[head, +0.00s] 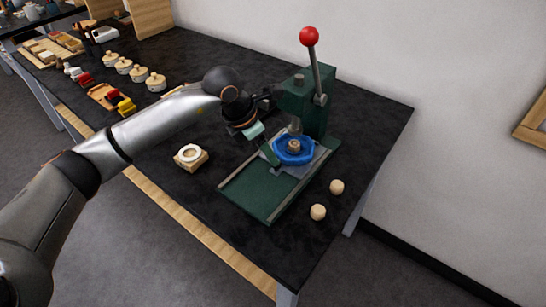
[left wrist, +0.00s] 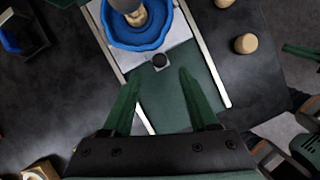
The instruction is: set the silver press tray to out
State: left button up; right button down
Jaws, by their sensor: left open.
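The silver press tray (head: 301,168) sits at the rear of the rails on the green press (head: 318,112), below the ram. A blue dish (head: 287,157) with a wooden piece in it rests on the tray. In the left wrist view the tray (left wrist: 176,56) has a small dark knob (left wrist: 160,62) at its near edge. My left gripper (head: 268,154) is at the tray's front. In the left wrist view, my left gripper (left wrist: 159,78) is open, with the knob just beyond and between its fingertips. Green and dark parts at that view's right edge look like my right gripper; its opening is unclear.
Two wooden pegs (head: 318,212) (head: 337,187) stand right of the press. A wooden block with a white ring (head: 190,156) lies to its left. The front of the green press base (head: 250,200) between the rails is clear. A lever with a red ball (head: 309,36) rises above.

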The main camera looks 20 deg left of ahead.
pick_arm(q)
jog(key=shift+x, duration=2.4)
jog(key=shift+r, duration=0.1)
grip_shut()
